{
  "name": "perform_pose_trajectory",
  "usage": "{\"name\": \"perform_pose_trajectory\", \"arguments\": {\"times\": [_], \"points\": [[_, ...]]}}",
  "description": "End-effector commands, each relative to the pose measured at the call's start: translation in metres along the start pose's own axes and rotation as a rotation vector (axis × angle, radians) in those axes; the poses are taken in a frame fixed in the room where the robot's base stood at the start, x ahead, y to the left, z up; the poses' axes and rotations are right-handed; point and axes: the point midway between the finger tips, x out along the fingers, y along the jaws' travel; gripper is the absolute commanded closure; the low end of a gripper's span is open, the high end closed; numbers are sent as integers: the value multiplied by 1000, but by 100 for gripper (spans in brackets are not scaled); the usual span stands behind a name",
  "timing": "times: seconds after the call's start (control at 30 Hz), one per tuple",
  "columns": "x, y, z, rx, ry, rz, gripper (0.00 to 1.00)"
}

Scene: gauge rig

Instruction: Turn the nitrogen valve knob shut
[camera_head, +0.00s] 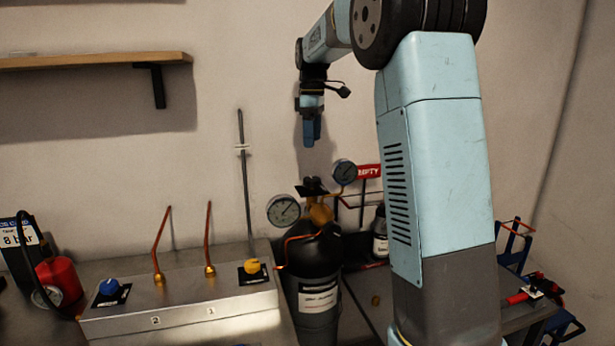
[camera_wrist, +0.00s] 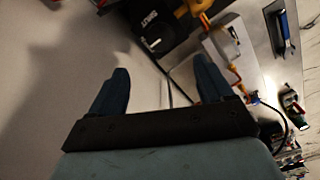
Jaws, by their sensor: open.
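A black gas cylinder (camera_head: 320,275) with a pale label stands behind the panel. A brass valve (camera_head: 320,212) with a dark handle (camera_head: 313,187) sits on its top. A grey panel box carries a blue knob (camera_head: 109,287) at left and a yellow knob (camera_head: 252,266) at right. I cannot read which knob is marked nitrogen. My gripper (camera_head: 311,132) hangs pointing down above the cylinder valve, apart from it. In the wrist view my gripper (camera_wrist: 162,82) is open, with nothing between its fingers; the cylinder (camera_wrist: 145,24) shows beyond them.
Two round gauges (camera_head: 284,211) (camera_head: 344,172) flank the valve. Copper pipes (camera_head: 209,240) rise from the panel (camera_head: 180,318). A thin rod (camera_head: 244,180) stands behind it. My arm hides part of the right.

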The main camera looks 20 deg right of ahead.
Motion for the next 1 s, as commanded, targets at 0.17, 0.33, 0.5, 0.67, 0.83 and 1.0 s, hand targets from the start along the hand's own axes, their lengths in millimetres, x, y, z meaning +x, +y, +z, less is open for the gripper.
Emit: {"name": "perform_pose_trajectory", "arguments": {"times": [0.17, 0.33, 0.5, 0.67, 0.83, 1.0], "points": [[32, -1, 0, 0, -1, -3, 20], [62, -1, 0, 1, -1, -3, 20], [89, -1, 0, 0, -1, -2, 20], [109, -1, -1, -1, -1, -1, 20], [119, -1, -1, -1, -1, -1, 20], [121, -1, -1, 0, 0, 0, 20]]}}
